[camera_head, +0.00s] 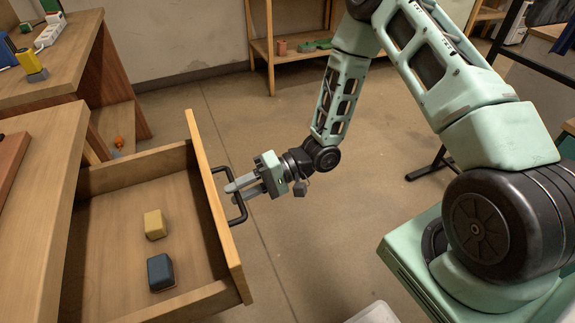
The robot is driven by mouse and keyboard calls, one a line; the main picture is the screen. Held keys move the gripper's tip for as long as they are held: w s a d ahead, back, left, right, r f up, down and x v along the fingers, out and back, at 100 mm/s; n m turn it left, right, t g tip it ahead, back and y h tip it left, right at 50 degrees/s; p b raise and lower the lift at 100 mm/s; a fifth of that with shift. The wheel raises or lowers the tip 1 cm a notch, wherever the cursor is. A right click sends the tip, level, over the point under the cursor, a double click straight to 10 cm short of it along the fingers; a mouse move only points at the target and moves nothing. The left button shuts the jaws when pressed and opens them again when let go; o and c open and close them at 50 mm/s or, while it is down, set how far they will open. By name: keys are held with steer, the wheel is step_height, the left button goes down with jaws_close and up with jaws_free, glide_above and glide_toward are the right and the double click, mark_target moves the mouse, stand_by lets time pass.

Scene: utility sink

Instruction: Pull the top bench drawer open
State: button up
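The top bench drawer (130,208) stands pulled well out from the wooden bench (35,212). Its front panel (218,215) faces right and carries a dark bar handle (233,215). My gripper (233,189) is at the handle from the right, its two grey fingers pointing left with a gap between them. The fingertips overlap the handle in the picture; I cannot tell whether they press on it. A yellow block (154,224) and a dark blue block (160,272) lie on the drawer floor.
A second wooden bench (60,65) with a yellow tool (31,65) and a power strip (50,32) stands at the upper left. A low shelf (290,50) stands against the back wall. The floor (215,115) right of the drawer is largely clear.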

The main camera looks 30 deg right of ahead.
steer(key=p+v, duration=0.1)
steer(key=v, duration=1.5)
steer(key=shift+d, duration=0.2)
steer(key=shift+s, duration=0.15)
steer(key=w+a+r+n+t+h, duration=0.45)
steer(key=w+a+r+h, duration=0.25)
steer(key=w+a+h, duration=0.25)
steer(key=s+a+r+n+g+h, duration=0.1)
steer(key=s+a+r+g+h, duration=0.15)
steer(key=s, duration=0.75)
steer(key=s+a+r+n+g+h, duration=0.1)
steer(key=s+r+n, duration=0.15)
steer(key=s, duration=0.65)
steer(key=s+a+r+n+g+h, duration=0.15)
steer(key=s+r, duration=0.25)
steer(key=s, duration=0.6)
step_height(320, 180, up, 12)
steer(key=m+p, duration=0.1)
steer(key=p, duration=1.1)
steer(key=shift+w+d, duration=0.25)
steer(key=shift+w, duration=0.15)
